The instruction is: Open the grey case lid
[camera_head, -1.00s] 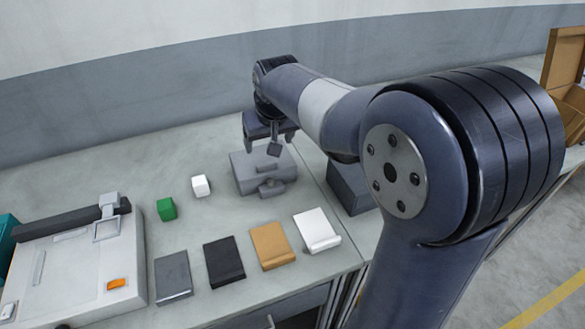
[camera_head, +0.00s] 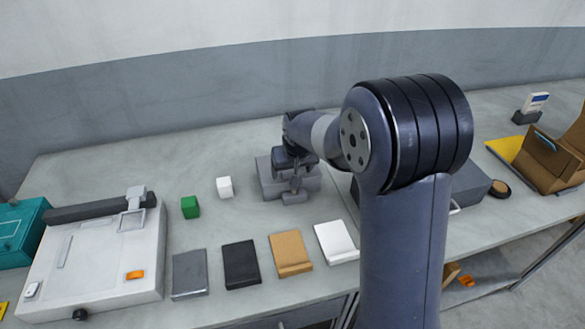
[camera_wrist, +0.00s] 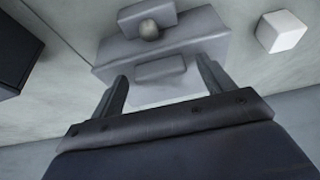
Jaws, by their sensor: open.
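The grey case (camera_head: 266,178) sits on the bench, partly hidden by my arm in the head view. In the wrist view the case (camera_wrist: 195,50) fills the upper middle. A raised grey block (camera_wrist: 160,69) stands on its near side, and a block with a round knob (camera_wrist: 149,30) is on its far side. My gripper (camera_wrist: 161,68) is open, its fingers on either side of the raised block with gaps at both sides. In the head view my gripper (camera_head: 293,170) is low over the case. The lid looks shut.
A white cube (camera_head: 225,187) and green cube (camera_head: 190,207) stand left of the case. Grey (camera_head: 189,274), black (camera_head: 241,264), tan (camera_head: 290,253) and white (camera_head: 337,242) flat pieces lie in front. A dark grey box (camera_head: 470,185) is to the right, behind my arm.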

